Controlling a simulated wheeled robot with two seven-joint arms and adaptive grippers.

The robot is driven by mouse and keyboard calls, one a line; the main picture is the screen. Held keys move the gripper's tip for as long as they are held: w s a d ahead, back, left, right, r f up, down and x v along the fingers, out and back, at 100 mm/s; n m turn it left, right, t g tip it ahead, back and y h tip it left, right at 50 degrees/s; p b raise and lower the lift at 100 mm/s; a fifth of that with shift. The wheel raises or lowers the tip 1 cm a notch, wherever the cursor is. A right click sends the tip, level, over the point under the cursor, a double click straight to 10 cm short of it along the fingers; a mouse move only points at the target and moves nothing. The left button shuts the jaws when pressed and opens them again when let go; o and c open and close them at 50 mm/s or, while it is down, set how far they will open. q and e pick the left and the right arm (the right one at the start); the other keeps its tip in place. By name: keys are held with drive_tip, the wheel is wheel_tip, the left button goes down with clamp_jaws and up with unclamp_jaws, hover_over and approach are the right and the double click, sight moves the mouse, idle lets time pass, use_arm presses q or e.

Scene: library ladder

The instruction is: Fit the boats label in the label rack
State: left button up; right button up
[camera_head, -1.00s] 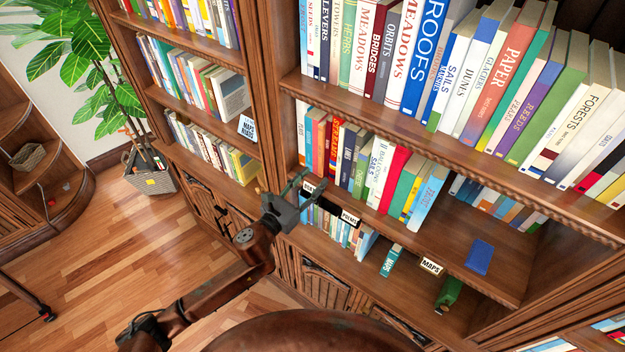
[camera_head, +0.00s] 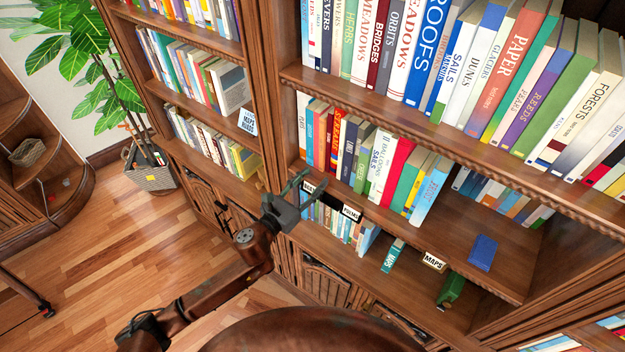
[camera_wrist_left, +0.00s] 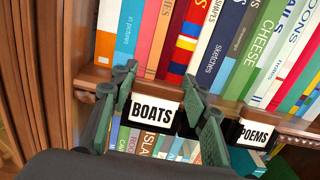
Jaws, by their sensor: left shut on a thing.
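The boats label is a white card reading BOATS (camera_wrist_left: 152,114), upright and facing me in the left wrist view. It also shows, partly covered, in the head view (camera_head: 309,187). My left gripper (camera_head: 303,191) is shut on it, with one finger at each side of the card in the left wrist view (camera_wrist_left: 160,78). The label rack (camera_head: 331,206) is a black strip along a shelf edge, with a POEMS label (camera_head: 351,213) at its right part. The BOATS label is at the rack's left part; I cannot tell whether it is seated. My right gripper is out of view.
Books (camera_wrist_left: 215,50) stand just behind the rack, and more fill the shelf below. Open floor (camera_head: 110,250) lies to the left.

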use_arm(q)
drive_tip(key=shift+f, duration=0.15)
drive_tip(key=o, duration=1.1)
drive_tip(key=v, duration=1.2)
